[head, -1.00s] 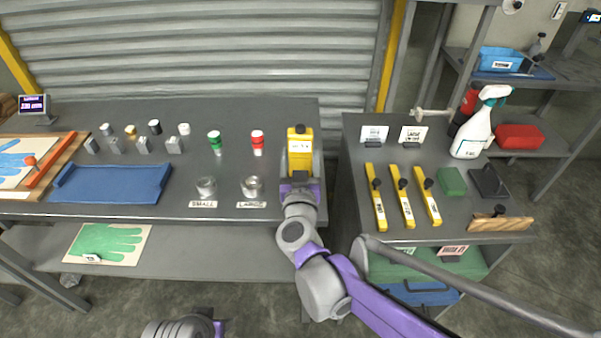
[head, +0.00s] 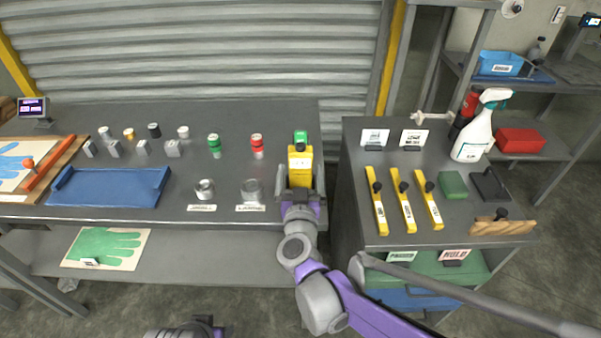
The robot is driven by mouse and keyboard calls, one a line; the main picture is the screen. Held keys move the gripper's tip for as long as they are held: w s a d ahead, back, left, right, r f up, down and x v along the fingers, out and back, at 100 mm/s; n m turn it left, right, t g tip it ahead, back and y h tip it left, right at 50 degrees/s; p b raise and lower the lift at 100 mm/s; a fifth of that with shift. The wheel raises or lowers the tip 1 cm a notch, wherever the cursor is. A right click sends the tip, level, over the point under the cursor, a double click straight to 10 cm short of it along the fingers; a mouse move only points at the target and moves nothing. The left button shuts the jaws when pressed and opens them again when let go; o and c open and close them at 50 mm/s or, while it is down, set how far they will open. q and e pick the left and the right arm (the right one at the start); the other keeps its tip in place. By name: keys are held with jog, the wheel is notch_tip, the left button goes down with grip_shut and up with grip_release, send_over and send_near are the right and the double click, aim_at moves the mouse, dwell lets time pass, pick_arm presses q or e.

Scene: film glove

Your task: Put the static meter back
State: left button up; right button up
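The static meter (head: 300,161), a yellow box with a green top, is at the right end of the dark grey bench. My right gripper (head: 300,181) reaches in from the front, with one finger on each side of the meter's lower part. The fingers look spread, with small gaps beside the yellow body. The gripper hides the meter's foot, so I cannot tell just what it rests on.
Two metal cups stand left of the meter behind SMALL and LARGE labels (head: 250,208). A red-topped container (head: 257,143) and a green-topped one (head: 214,143) stand behind. A gap separates the bench from the right cart (head: 400,240), which holds yellow bars and a spray bottle (head: 474,135).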

jog(key=shift+r, duration=0.2)
jog(key=s, duration=1.2)
jog(key=s+d+f+g, duration=1.3)
jog(key=s+d+f, duration=0.2)
jog(key=s+d, duration=0.2)
jog(key=shift+s+d+f, duration=0.15)
jog(key=shift+s+d, duration=0.25)
jog(key=shift+s, duration=0.45)
